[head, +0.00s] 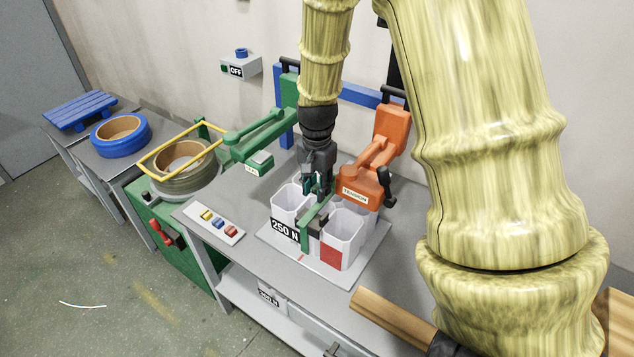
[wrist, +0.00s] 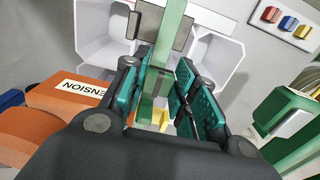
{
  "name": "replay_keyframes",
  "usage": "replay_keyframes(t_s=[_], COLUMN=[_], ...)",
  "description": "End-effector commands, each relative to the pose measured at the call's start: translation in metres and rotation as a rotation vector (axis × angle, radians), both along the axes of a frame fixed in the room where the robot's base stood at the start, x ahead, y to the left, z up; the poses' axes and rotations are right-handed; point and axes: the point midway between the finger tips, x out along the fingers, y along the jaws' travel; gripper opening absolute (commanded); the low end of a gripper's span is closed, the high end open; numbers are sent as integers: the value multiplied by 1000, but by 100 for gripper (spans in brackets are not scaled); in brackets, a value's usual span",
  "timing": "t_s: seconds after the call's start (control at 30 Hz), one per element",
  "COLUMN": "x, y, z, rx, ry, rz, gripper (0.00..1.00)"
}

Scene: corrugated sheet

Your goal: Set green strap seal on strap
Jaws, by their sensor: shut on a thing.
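The green strap (head: 305,238) runs over the cluster of white hexagonal cups (head: 345,222) and down its front, beside the "250 N" label. It also shows in the wrist view (wrist: 172,20), passing a grey block (wrist: 183,38). My gripper (head: 318,188) is over the cups, pointing down. In the wrist view its teal finger pads are close around a pale green piece (wrist: 153,108), which looks like the green strap seal, in line with the strap. The fingers hide most of this piece, so I cannot tell whether it touches the strap.
A small plate (head: 232,240) with yellow, blue and red seals lies on the grey bench (head: 225,198). The bench's left part is mostly free.

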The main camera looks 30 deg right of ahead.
Motion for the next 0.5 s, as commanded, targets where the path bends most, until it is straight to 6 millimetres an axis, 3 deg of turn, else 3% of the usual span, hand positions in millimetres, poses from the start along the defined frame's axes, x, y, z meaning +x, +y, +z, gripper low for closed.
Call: replay_keyframes(t_s=[0.5], x=[0], y=[0], z=[-36], rx=[0], ry=[-1], rz=[-1], gripper=[12])
